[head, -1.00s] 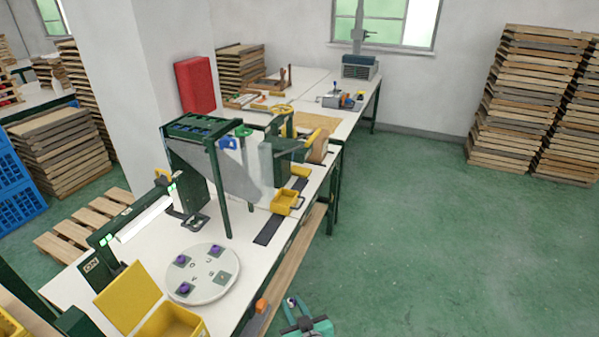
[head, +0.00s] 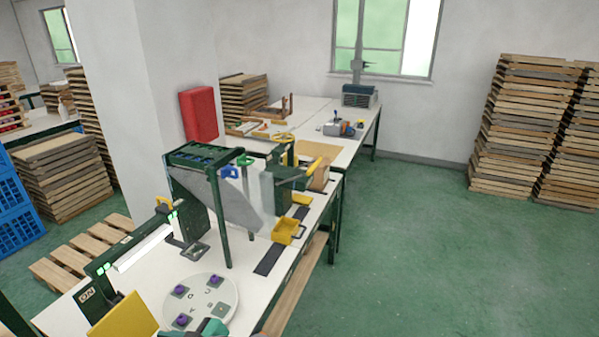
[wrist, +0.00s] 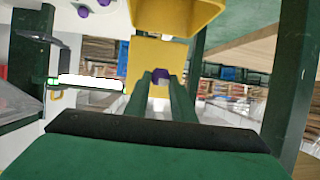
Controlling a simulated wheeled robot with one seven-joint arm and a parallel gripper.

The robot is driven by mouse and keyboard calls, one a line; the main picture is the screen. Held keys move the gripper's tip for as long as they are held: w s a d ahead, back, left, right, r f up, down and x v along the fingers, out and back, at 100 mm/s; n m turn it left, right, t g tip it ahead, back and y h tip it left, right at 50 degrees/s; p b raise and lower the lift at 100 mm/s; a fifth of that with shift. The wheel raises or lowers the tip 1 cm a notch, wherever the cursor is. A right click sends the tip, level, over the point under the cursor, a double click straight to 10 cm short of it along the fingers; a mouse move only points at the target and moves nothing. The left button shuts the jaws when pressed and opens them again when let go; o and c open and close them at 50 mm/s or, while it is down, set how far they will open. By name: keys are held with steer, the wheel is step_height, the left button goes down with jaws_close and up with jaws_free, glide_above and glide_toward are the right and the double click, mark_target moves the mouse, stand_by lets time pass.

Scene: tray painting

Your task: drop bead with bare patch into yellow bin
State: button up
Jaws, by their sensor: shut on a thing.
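My gripper (wrist: 161,82) is shut on a purple bead (wrist: 160,75), which shows between the fingertips in the wrist view. Whether it has a bare patch cannot be made out. The yellow bin (wrist: 180,14) is just beyond the fingertips, with another yellow panel (wrist: 150,52) below it in that view. In the head view a yellow panel of the bin (head: 122,316) shows at the bottom left; its opening is out of frame. My teal gripper body (head: 207,328) is at the bottom edge, right of that panel; its fingers are hidden there.
A round white disc (head: 228,293) holds 3 purple beads on pads and one empty pad. A green-framed hopper (head: 222,190) and a small yellow tray (head: 286,231) stand farther along the white table. A lamp bar (head: 142,248) is at left. The floor at right is clear.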

step_height(320, 180, down, 6)
steer(key=shift+s+d+r, duration=0.1)
steer(key=shift+r, duration=0.05)
stand_by(0.4)
steer(key=o, duration=1.1)
steer(key=shift+w, duration=0.2)
steer(key=shift+c, duration=0.2)
steer(key=v, duration=1)
steer(key=shift+s+d+r, duration=0.2)
steer(key=shift+s, duration=0.1)
